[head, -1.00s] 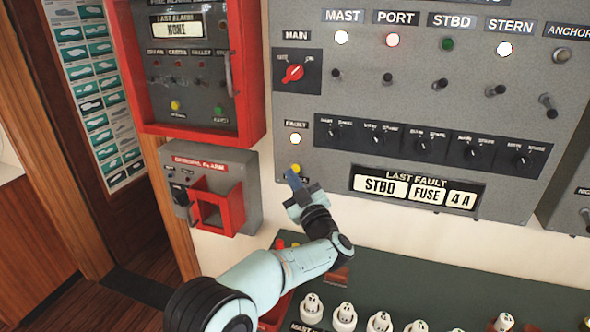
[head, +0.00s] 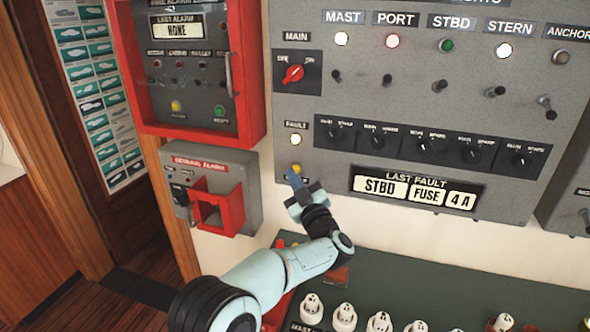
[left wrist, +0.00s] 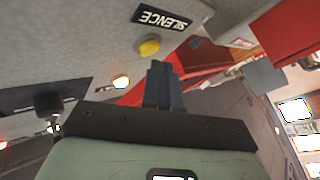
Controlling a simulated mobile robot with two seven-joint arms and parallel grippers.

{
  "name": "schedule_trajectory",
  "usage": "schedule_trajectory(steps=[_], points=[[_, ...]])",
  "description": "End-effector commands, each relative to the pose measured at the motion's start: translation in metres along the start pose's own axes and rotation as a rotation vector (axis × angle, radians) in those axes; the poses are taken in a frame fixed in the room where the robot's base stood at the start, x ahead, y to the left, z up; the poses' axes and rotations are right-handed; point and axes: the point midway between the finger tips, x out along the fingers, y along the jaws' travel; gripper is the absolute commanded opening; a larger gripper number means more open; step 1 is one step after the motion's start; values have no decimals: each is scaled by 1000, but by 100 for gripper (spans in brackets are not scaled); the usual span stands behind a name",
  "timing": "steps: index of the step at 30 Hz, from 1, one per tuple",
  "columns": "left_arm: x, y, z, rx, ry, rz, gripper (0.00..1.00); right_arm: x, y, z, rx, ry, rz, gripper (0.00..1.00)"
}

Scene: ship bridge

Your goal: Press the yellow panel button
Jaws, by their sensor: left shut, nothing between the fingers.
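The yellow button (head: 296,168) is at the lower left of the large grey panel, under the lit fault lamp (head: 295,139). In the left wrist view the yellow button (left wrist: 149,47) stands beside a black "SILENCE" label (left wrist: 163,17). My left gripper (head: 294,177) is shut and empty, its fingertips just below the button in the head view and covering its lower edge. In the left wrist view the shut fingers (left wrist: 158,68) point towards the panel, close beside the button. I cannot tell whether they touch it. My right gripper is not in view.
Left of the gripper is a general alarm box (head: 240,205) with a red guard. Above it hangs a red-framed fire alarm panel (head: 258,128) with another yellow button (head: 176,106). A green console (head: 450,290) with several white knobs lies below.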

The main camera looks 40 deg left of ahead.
Motion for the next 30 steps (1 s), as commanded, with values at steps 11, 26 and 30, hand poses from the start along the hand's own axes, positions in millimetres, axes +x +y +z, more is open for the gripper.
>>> schedule_trajectory(steps=[11,26,30], points=[[2,1,2,0,-1,0,0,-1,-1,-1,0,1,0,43],[5,4,4,0,0,0,0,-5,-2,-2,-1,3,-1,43],[6,5,4,0,0,0,0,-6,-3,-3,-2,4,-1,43]])
